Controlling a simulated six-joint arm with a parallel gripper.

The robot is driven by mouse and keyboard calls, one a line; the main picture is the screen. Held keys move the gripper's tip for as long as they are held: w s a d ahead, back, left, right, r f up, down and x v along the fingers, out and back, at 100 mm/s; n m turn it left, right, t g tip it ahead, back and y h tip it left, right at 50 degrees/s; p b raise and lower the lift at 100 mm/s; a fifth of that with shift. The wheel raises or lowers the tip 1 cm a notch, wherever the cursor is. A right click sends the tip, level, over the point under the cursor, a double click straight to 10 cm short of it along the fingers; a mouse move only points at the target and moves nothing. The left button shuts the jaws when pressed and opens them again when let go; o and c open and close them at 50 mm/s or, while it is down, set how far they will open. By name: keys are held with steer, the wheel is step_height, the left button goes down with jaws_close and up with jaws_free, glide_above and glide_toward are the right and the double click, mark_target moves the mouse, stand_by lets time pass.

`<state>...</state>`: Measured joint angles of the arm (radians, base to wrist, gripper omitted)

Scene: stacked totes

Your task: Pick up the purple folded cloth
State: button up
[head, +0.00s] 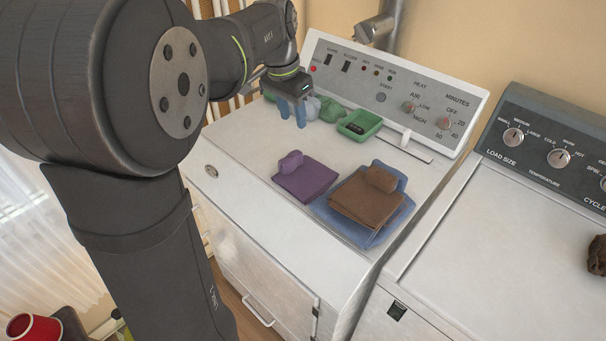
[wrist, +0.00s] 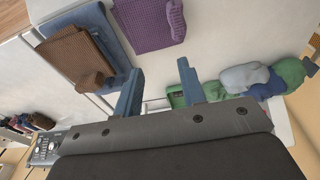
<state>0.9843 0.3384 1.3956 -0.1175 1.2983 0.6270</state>
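The purple folded cloth (head: 305,181) lies flat on top of the white dryer, left of a brown and blue pile. A small purple bundle (head: 290,161) rests on its far left corner. The cloth also shows at the top of the wrist view (wrist: 146,24), with the bundle (wrist: 177,18) on its right side. My gripper (head: 293,112) is above the back left of the dryer top, behind the cloth and apart from it. In the wrist view its two blue fingers (wrist: 158,88) stand wide apart with nothing between them.
A brown folded cloth (head: 362,203) lies on a blue cloth (head: 401,214) just right of the purple one. A green tray (head: 372,123) and green bundles (head: 331,112) sit near the control panel. A washer (head: 500,240) stands at right. The dryer top's front left is clear.

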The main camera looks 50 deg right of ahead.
steer(key=w+a+h, duration=0.2)
steer(key=w+a, duration=0.1)
steer(key=a, duration=0.1)
glide_above(290, 157)
steer(key=a, duration=0.2)
steer(key=shift+h, duration=0.3)
step_height(290, 157, down, 10)
steer(key=shift+s+f, duration=0.15)
steer(key=shift+f, duration=0.05)
steer(key=shift+a+x, duration=0.2)
steer(key=shift+x, duration=2.5)
steer(key=shift+w+f, duration=0.1)
steer(key=shift+w, duration=0.15)
jaws_close()
